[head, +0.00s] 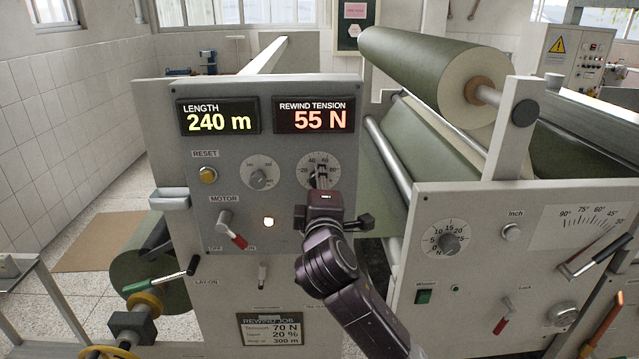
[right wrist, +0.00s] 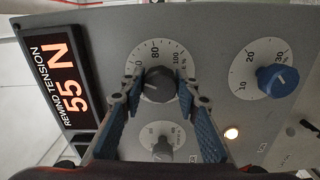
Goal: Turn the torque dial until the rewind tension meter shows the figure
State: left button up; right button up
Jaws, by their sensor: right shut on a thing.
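The rewind tension meter (head: 313,114) reads 55 N in red; it also shows sideways in the right wrist view (right wrist: 62,90). My right gripper (head: 321,187) is at the dial (head: 328,160) below the meter. In the right wrist view, its two blue-padded fingers (right wrist: 158,98) are shut on the dark dial knob (right wrist: 160,84), one on each side. This dial has a white percent scale with 80 and 100 legible; its label is hidden. A job card (head: 270,329) low on the panel gives Tension 70 N. My left gripper is not in view.
A small grey dial (head: 259,177) is left of my gripper. A blue knob (right wrist: 278,80) shows in the right wrist view. A length meter (head: 218,116) reads 240 m. A red-handled motor switch (head: 232,230) and lit lamp (head: 269,222) are nearby. A green paper roll (head: 430,70) is behind.

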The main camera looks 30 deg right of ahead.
jog(key=shift+f+m, duration=0.15)
jog(key=shift+m, duration=0.95)
jog(key=o, duration=1.2)
jog(key=shift+c, duration=0.2)
jog(key=v, duration=1.2)
jog(key=shift+s, duration=0.1)
